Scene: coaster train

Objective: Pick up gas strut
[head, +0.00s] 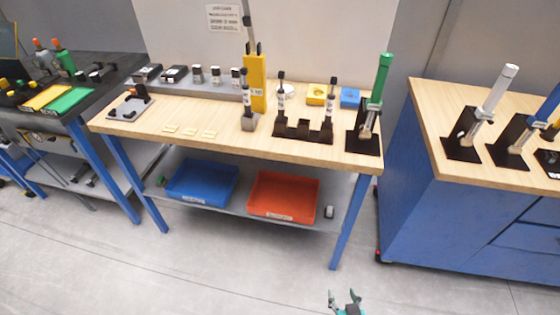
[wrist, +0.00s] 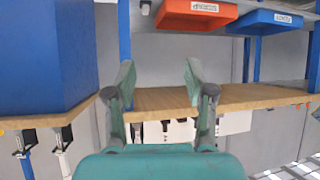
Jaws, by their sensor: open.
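Slim upright cylinders with dark tops and pale labels, which look like gas struts, stand on the wooden bench in the head view. One strut (head: 280,98) stands at the left of a black rack (head: 303,130), and another strut (head: 328,100) stands at its right. A similar cylinder (head: 246,98) stands in a grey block beside a yellow upright piece. I cannot tell which one is meant. My gripper (head: 343,297) is open and empty, low in front of the bench and apart from it. Its spread green fingers show in the wrist view (wrist: 160,75), where no strut is clear.
The wooden bench (head: 150,128) has a blue bin (head: 203,181) and a red bin (head: 283,196) on its lower shelf. A green-handled device (head: 380,85) stands at its right end. A blue cabinet (head: 470,220) stands to the right. The floor in front is clear.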

